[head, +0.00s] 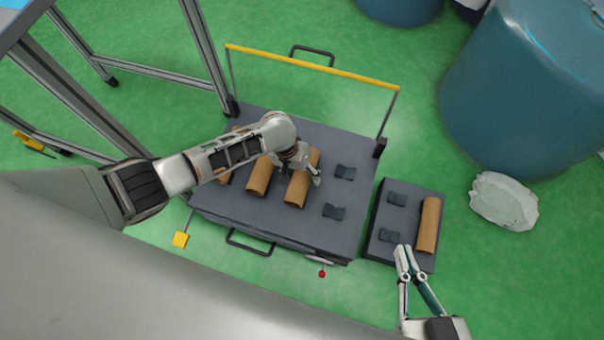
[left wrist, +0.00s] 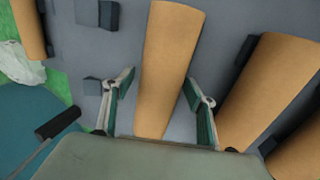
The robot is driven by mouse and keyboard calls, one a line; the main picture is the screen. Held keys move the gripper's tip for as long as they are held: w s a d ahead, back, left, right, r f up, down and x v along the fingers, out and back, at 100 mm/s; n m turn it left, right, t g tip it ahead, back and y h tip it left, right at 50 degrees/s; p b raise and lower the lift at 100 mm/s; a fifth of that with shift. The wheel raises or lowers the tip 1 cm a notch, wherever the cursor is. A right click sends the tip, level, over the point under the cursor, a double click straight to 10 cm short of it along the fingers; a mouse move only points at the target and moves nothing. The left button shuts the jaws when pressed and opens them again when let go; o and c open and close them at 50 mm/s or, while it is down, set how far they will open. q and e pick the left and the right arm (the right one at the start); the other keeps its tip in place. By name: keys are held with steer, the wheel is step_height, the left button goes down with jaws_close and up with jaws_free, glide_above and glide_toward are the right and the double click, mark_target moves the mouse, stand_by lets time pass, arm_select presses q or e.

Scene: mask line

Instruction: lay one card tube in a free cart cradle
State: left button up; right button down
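Three brown card tubes lie side by side on the grey cart (head: 230,208). The rightmost tube (head: 296,192) is under my left gripper (head: 305,178). In the left wrist view my left gripper (left wrist: 158,82) is open, with one finger on each side of this tube (left wrist: 167,60) and gaps showing. The middle tube (head: 260,177) is beside it; the left tube (head: 224,177) is partly hidden by my arm. To the right, dark cradle blocks (head: 334,211) on the cart are empty. My right gripper (head: 405,248) appears shut and empty, near a low grey stand (head: 377,222).
The stand holds another tube (head: 428,225) and empty cradle blocks (head: 396,199). A yellow-topped rail (head: 310,67) rises at the cart's back edge. A large blue drum (head: 520,90) and a pale lump (head: 504,200) are at right. A metal frame (head: 205,50) stands at left.

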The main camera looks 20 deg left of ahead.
stand_by(0.3)
arm_select(q)
steer(key=v, duration=1.2)
